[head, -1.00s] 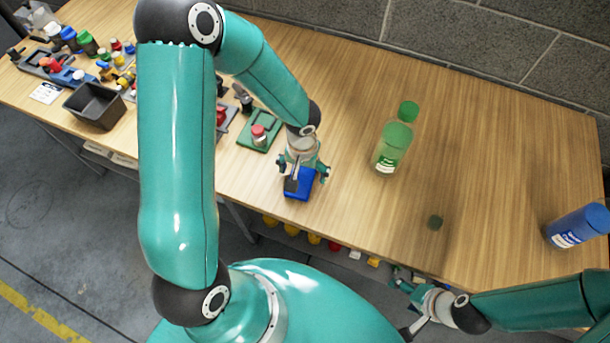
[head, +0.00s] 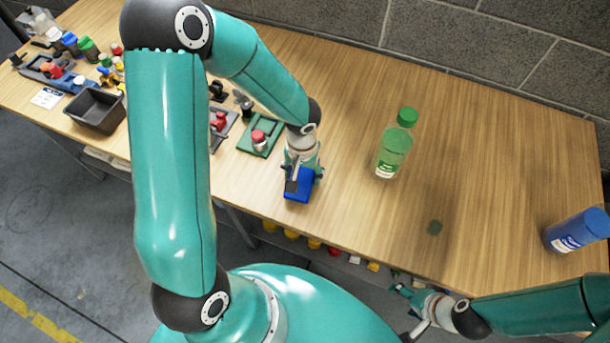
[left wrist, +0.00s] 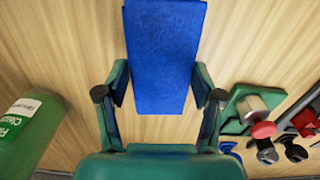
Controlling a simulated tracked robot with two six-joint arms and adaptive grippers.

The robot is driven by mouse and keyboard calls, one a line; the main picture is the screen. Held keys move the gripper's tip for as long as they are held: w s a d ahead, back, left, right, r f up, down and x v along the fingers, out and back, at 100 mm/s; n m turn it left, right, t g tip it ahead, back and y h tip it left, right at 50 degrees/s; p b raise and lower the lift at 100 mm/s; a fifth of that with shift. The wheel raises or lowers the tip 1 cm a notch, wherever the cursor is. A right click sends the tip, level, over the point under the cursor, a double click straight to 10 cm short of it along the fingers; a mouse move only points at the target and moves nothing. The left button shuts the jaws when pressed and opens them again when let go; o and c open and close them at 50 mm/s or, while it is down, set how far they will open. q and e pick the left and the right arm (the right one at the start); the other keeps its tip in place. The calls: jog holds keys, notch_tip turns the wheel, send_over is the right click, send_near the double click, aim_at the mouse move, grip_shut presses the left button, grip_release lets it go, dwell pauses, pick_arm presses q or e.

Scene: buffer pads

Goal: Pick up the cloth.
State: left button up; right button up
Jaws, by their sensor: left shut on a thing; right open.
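The blue cloth (head: 299,190) is a flat folded strip near the front edge of the wooden table. My left gripper (head: 303,177) comes down over it from above, with its fingers shut on the cloth. In the left wrist view the cloth (left wrist: 163,50) runs up between the two fingers, one at each long side. It appears to be at table level; whether its underside touches the wood cannot be told. My right gripper (head: 405,292) is open and empty, low at the table's front edge, away from the cloth.
A green bottle (head: 391,155) stands right of the left gripper and a blue bottle (head: 577,230) at the far right. A green plate with a red-topped part (head: 258,139) lies to the left. A dark bin (head: 95,110) is farther left. The table's back middle is clear.

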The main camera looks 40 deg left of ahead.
aim_at(303, 175)
pick_arm(q)
notch_tip(303, 175, up, 18)
dwell(0.3)
